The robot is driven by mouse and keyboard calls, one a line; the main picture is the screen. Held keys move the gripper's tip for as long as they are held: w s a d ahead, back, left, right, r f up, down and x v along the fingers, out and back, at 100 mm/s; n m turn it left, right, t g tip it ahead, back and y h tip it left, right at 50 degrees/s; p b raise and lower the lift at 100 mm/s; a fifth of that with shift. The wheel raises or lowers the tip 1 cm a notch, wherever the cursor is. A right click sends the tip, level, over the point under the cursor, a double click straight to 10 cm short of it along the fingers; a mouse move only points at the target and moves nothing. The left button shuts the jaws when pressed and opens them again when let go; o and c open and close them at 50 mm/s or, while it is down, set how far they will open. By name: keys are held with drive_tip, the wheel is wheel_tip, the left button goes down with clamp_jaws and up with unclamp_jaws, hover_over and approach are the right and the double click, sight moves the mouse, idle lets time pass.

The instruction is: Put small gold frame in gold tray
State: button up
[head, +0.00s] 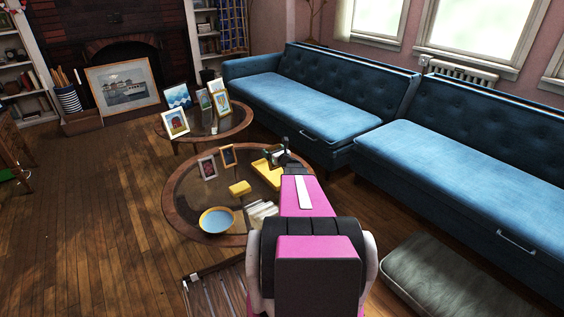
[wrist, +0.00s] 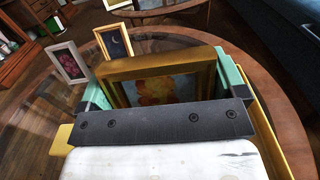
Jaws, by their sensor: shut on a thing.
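My gripper (wrist: 168,88) is shut on the small gold frame (wrist: 150,67), with one teal fingertip at each side of it. The frame stands roughly upright between the fingers and shows an orange and blue picture; its lower part is hidden behind the dark gripper bar. In the head view my gripper (head: 278,157) is over the far right part of the round glass table, at the yellow-gold tray (head: 264,175). The tray's edge shows in the wrist view (wrist: 266,135), right of and below the gripper. I cannot tell whether the frame touches the tray.
A white frame (head: 207,167) and a gold-brown frame (head: 228,156) stand at the table's back. A yellow block (head: 240,188), a blue bowl (head: 217,220) and a pale stack (head: 261,213) are nearer. Another table (head: 205,137) holds several frames. A blue sofa (head: 310,100) stands behind.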

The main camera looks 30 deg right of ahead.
drive_tip(key=shift+s+d+f, duration=0.1)
drive_tip(key=shift+d+f, duration=0.75)
drive_tip(key=shift+f, duration=0.35)
drive_tip(key=shift+w+d+f, duration=0.1)
drive_tip(key=shift+d+f, duration=0.75)
drive_tip(key=shift+f, duration=0.3)
drive_tip(key=shift+s+d+f, duration=0.1)
drive_tip(key=shift+d+f, duration=0.75)
drive_tip(key=shift+f, duration=0.35)
drive_tip(key=shift+f, duration=0.15)
